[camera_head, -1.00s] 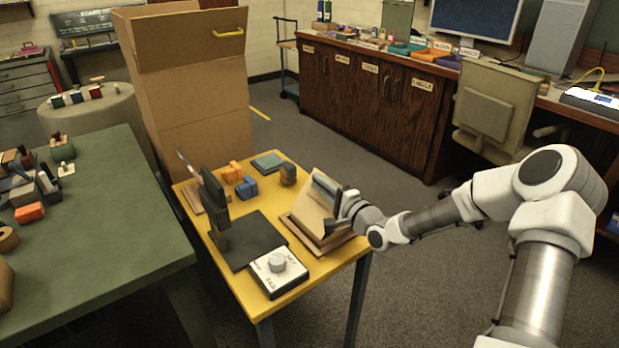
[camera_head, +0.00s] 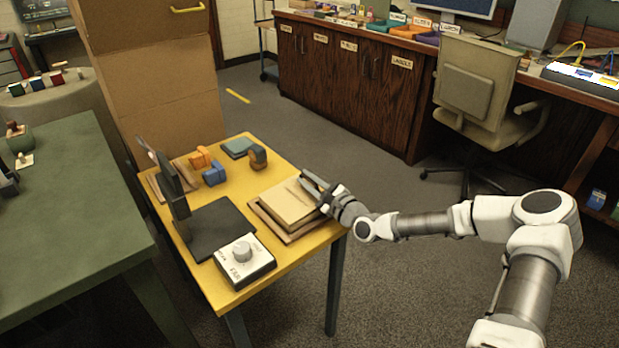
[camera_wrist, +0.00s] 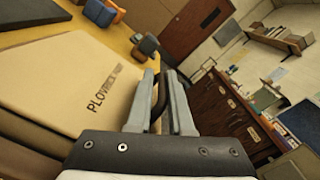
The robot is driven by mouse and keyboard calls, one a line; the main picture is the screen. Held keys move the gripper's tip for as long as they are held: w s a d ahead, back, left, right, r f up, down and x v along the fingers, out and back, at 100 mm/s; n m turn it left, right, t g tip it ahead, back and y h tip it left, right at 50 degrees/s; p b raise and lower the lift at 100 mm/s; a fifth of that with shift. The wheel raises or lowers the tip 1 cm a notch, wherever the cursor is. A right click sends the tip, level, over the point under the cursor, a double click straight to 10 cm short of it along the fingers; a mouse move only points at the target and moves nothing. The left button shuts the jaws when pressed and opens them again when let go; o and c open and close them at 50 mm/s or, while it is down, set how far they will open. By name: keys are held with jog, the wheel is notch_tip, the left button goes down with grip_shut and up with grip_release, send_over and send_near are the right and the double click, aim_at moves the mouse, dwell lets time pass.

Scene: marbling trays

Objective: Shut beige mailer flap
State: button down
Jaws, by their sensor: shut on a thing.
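The beige mailer (camera_head: 284,219) lies on a brown board on the yellow table, near its right edge. Its flap (camera_head: 292,200) is down, close to flat over the body; I cannot tell whether any gap is left. In the wrist view the flap (camera_wrist: 75,80) fills the left side and bears dark lettering. My gripper (camera_head: 316,189) is at the flap's right edge. In the wrist view my gripper (camera_wrist: 163,98) is shut on a dark handle (camera_wrist: 158,84) at that edge. The fingers hide part of the handle.
A grey-black press (camera_head: 180,200) and a white box with a knob (camera_head: 243,262) stand left of the mailer. The floor right of the table is clear.

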jog(key=shift+d+f+m, duration=0.1)
jog(key=shift+f+m, duration=0.3)
jog(key=shift+f, duration=0.05)
jog(key=c, duration=0.9)
grip_release()
jog(key=shift+s+d, duration=0.3)
jog(key=p+v, duration=0.1)
jog(key=v, duration=1.5)
jog(key=shift+s+d+p, duration=0.1)
jog(key=shift+s+p, duration=0.15)
jog(key=shift+p, duration=0.05)
